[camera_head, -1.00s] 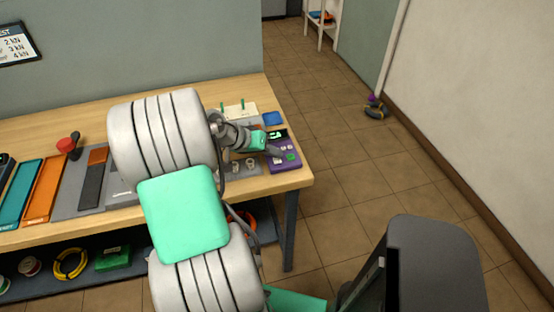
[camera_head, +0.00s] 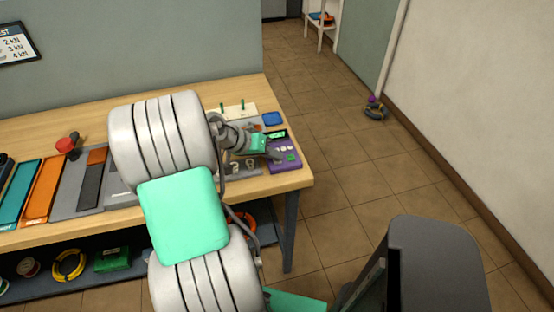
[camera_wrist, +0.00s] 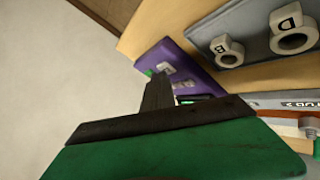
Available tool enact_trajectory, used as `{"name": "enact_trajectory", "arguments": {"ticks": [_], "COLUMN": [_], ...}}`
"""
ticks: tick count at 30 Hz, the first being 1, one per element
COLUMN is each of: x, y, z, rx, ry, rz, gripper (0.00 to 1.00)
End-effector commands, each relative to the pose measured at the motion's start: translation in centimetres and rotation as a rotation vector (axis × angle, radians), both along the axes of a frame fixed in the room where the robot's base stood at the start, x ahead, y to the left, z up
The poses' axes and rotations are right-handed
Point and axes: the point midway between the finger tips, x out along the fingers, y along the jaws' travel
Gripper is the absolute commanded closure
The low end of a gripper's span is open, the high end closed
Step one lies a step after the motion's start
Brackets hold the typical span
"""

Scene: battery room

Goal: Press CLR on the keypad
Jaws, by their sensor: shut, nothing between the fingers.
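The purple keypad (camera_head: 284,157) lies at the right end of the wooden bench, with pale keys and one green key. Its small dark display sits at its back edge. My gripper (camera_head: 276,155) is shut and empty, its fingertips over the left part of the keypad. In the wrist view the shut fingers (camera_wrist: 158,88) point at the purple keypad (camera_wrist: 180,62) and hide part of it. The green key shows just beyond the fingertips. Key labels are too small to read, and I cannot tell whether the fingertips touch a key.
A grey plate with rings marked B and D (camera_wrist: 292,32) lies beside the keypad. The bench's right edge is close to the keypad, with open floor beyond.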

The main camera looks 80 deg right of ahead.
Motion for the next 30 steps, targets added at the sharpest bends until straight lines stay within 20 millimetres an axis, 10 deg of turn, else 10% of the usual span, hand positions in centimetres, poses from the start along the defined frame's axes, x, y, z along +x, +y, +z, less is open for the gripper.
{"name": "enact_trajectory", "arguments": {"ticks": [30], "x": [0.0], "y": [0.0], "z": [1.5], "rx": [0.001], "ry": [0.000], "rz": [0.001], "gripper": [1.00]}}
